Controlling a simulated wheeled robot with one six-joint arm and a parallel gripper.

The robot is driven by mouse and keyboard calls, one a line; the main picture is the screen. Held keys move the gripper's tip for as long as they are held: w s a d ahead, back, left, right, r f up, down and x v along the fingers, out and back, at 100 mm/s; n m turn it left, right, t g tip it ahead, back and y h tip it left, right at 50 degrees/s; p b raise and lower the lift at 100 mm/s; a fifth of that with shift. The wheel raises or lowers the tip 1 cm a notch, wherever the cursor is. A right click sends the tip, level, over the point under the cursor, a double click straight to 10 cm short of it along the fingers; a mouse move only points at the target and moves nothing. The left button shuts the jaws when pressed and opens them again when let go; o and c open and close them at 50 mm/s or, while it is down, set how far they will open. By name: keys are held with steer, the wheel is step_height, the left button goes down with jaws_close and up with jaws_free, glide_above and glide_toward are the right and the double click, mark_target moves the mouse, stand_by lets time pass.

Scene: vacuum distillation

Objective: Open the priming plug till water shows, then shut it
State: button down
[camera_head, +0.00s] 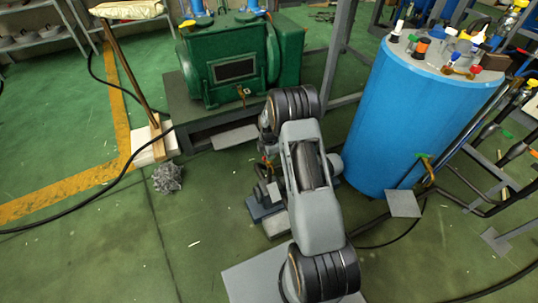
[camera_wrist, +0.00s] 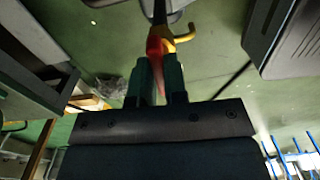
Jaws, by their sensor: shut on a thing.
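In the wrist view, my gripper (camera_wrist: 158,70) has its two dark fingers closed around a slim red handle (camera_wrist: 154,48). The handle joins a small yellow, brass-like fitting with a curved spout (camera_wrist: 184,37) pointing to the right, just beyond the fingertips. I cannot tell for sure whether this is the priming plug, and no water is visible at it. In the head view, the green pump (camera_head: 235,72) stands on a dark base with a small brass tap (camera_head: 243,92) on its front. My arm reaches toward the pump's right front and hides most of the gripper there.
A blue drum (camera_head: 410,120) with bottles and tools on top stands to the right. A black hose crosses the left floor. Green floor at front left is clear.

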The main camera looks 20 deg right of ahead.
stand_by(0.5)
steer(key=c, duration=1.2)
jaws_free()
steer(key=shift+o, duration=0.2)
steer(key=shift+r, duration=0.15)
step_height(320, 180, up, 14)
steer(key=p, duration=0.3)
steer(key=shift+f+p, duration=0.25)
steer(key=shift+p, duration=0.1)
